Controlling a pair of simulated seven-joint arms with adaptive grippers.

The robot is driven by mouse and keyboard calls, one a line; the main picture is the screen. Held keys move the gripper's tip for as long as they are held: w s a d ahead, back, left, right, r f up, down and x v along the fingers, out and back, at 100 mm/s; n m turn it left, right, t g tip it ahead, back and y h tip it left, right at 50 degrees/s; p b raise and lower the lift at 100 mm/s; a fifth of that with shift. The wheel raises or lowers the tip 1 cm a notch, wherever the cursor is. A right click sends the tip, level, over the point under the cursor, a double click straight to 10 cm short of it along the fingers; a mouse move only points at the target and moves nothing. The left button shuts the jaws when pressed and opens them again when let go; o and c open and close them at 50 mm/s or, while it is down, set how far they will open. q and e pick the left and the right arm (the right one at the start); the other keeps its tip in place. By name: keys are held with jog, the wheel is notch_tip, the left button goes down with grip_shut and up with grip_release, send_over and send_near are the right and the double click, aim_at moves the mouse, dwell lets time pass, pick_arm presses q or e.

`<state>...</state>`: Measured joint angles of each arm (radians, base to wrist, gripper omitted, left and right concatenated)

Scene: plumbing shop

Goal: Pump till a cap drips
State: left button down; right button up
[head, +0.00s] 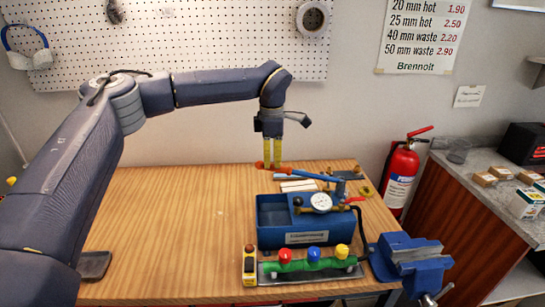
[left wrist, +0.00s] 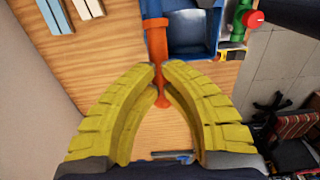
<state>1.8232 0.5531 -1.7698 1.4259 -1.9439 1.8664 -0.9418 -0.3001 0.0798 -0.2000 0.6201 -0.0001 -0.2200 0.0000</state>
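The blue test pump (head: 306,226) stands on the wooden bench with an open water tank and a round gauge (head: 321,202). Its blue lever (head: 300,173) reaches left to an orange grip, which also shows in the left wrist view (left wrist: 157,42). My left gripper (head: 271,164) points down with its yellow fingers closed at both sides of this grip. In front of the pump lies a green pipe (head: 299,266) with a red cap (head: 285,256), a blue cap (head: 314,254) and a yellow cap (head: 342,251). No drip can be made out. My right gripper is out of view.
A blue vise (head: 413,262) sits at the bench's right front corner. Pale strips (head: 298,186) lie behind the pump. The bench's left half is mostly clear. A fire extinguisher (head: 400,177) hangs at the right.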

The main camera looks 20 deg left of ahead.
pick_arm(q)
notch_tip(320, 180, down, 8)
jog(key=a, duration=0.1)
jog(key=shift+s+a+f, duration=0.15)
jog(key=shift+s, duration=0.1)
dwell(1.0)
dwell(0.4)
jog(key=r, duration=0.4)
jog(key=d+r, duration=0.1)
jog(key=r, duration=0.4)
jog(key=d+r, duration=0.1)
jog(key=r, duration=0.3)
jog(key=shift+w+r, duration=0.35)
jog(key=shift+w, duration=0.05)
jog(key=shift+r, duration=0.1)
jog(key=shift+d, duration=0.1)
jog(key=shift+r, duration=2.5)
